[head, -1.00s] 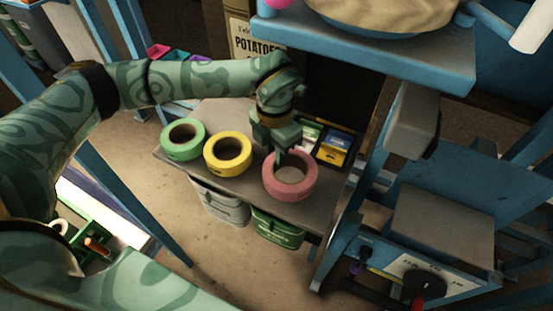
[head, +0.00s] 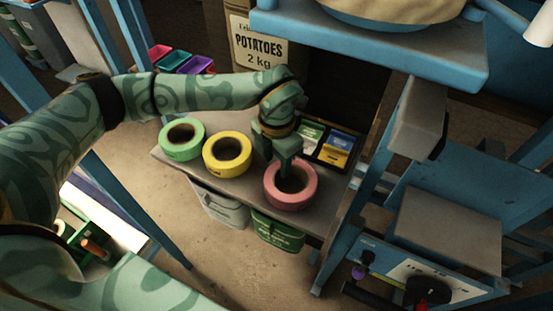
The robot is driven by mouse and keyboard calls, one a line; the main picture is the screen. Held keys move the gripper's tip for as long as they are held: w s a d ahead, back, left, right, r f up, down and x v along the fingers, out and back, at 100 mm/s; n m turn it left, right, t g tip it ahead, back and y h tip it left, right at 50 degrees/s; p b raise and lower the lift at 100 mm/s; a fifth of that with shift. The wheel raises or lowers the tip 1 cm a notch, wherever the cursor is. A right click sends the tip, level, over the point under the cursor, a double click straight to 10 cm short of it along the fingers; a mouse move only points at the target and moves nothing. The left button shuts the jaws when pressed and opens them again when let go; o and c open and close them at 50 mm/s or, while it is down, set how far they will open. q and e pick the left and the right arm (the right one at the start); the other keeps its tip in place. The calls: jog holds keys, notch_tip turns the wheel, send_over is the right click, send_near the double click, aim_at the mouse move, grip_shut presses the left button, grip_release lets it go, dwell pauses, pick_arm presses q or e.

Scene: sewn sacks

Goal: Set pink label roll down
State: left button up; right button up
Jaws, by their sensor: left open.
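The pink label roll (head: 299,199) lies flat on the grey shelf board, near its front right edge, in the head view. My left gripper (head: 288,178) points down at it from above. Its fingers are open at the far left part of the roll's ring, and a dark fingertip shows over the hole. Whether the fingers still touch the ring cannot be told. Part of the roll's far rim is hidden by the gripper. My right gripper is not in view.
A yellow roll (head: 233,167) and a green roll (head: 184,150) lie left of the pink one. A dark tray (head: 318,157) with green and blue packets stands behind. Grey and green bins (head: 277,233) hang below. A blue frame (head: 345,215) and an overhead platform (head: 385,50) flank the shelf.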

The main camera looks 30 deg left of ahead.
pick_arm(q)
notch_tip(320, 180, up, 7)
jog(key=shift+r+p, duration=0.15)
jog(key=shift+p, duration=0.85)
